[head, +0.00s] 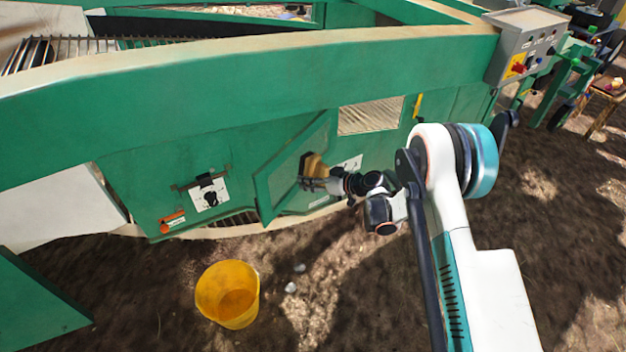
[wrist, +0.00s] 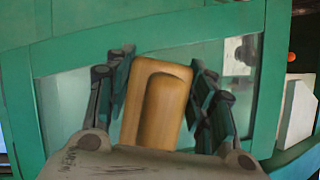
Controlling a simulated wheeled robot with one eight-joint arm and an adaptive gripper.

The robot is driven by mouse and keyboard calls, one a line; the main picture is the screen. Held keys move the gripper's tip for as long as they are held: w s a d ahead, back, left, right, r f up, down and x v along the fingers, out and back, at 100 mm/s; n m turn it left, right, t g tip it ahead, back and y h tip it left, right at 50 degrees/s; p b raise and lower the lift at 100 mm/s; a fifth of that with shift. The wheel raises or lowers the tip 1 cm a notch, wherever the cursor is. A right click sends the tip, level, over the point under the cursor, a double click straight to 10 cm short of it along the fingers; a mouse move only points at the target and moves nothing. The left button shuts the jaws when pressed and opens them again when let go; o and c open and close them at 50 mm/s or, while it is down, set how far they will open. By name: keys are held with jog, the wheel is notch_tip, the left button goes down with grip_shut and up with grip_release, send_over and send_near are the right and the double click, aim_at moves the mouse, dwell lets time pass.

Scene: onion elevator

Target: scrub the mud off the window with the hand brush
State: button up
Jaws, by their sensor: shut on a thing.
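The hand brush, a tan wooden block (head: 315,165), is held in my gripper (head: 312,178). In the wrist view the brush (wrist: 157,103) sits between the two dark fingers (wrist: 163,100), which are shut on its sides. Its bristles are hidden. The window (head: 283,172) is a pane in a green frame on the side of the green machine. The brush is in front of it; I cannot tell whether they touch. In the wrist view the window pane (wrist: 75,105) shows on both sides of the gripper, grey-green. I make out no distinct mud patch; the brush and fingers cover the middle.
A yellow bucket (head: 228,298) stands on the soil below, with small pale lumps (head: 291,287) beside it. A knob panel (head: 209,194) is left of the window. A grey control box (head: 524,45) is at upper right. Open soil lies in front.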

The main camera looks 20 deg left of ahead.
jog(key=shift+w+a, duration=0.2)
jog(key=shift+a, duration=0.3)
jog(key=w+d, duration=0.3)
jog(key=w, duration=0.4)
dwell(0.9)
jog(key=shift+s, duration=0.1)
